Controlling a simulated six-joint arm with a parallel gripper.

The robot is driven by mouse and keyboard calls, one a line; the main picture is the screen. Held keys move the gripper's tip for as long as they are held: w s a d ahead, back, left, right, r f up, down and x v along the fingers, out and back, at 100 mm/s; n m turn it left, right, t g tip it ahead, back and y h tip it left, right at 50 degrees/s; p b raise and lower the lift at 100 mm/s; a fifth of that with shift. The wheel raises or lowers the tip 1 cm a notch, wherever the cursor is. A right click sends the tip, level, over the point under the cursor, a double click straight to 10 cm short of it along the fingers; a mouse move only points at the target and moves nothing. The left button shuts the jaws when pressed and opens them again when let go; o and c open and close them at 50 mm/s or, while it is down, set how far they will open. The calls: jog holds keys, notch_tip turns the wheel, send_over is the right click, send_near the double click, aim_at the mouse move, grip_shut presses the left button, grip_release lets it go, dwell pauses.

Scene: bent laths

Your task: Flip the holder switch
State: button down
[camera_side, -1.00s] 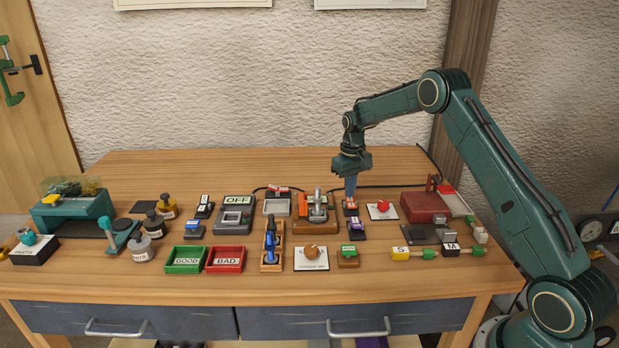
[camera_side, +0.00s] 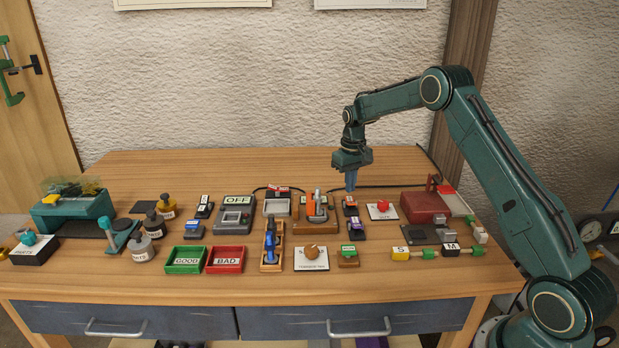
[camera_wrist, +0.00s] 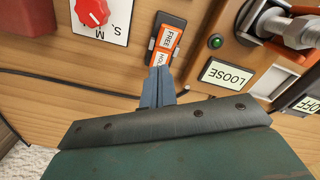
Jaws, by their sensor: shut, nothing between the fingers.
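The holder switch (camera_wrist: 165,42) is a small dark block with an orange rocker labelled FREE at its far end; the nearer label is partly hidden and seems to read HOLD. In the side view it (camera_side: 350,204) stands right of the wooden-based clamp fixture (camera_side: 315,212). My gripper (camera_side: 351,188) is shut and empty, pointing down just behind and above the switch. In the wrist view its blue-grey fingertips (camera_wrist: 160,73) overlap the near end of the rocker. I cannot tell whether they touch it.
A LOOSE plate (camera_wrist: 226,76) and green lamp (camera_wrist: 216,42) are on the fixture beside the switch. A plate with a red knob (camera_side: 382,209) stands on its other side. A black cable (camera_side: 375,186) runs behind. Bare table lies behind the switch row.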

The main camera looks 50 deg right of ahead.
aim_at(349, 199)
jog(key=shift+r, duration=2.5)
jog(key=shift+r, duration=0.1)
jog(key=s+a+r+n+t, duration=0.1)
jog(key=s+a+r+t, duration=0.2)
jog(key=s+a+r, duration=1.3)
jog(key=s+a+n+t, duration=0.1)
jog(key=s+a, duration=0.2)
jog(key=s, duration=0.7)
jog(key=s+a+n+t, duration=0.1)
jog(key=s+a, duration=0.2)
jog(key=s, duration=0.7)
jog(key=shift+a+f+t, duration=0.3)
jog(key=shift+f, duration=0.1)
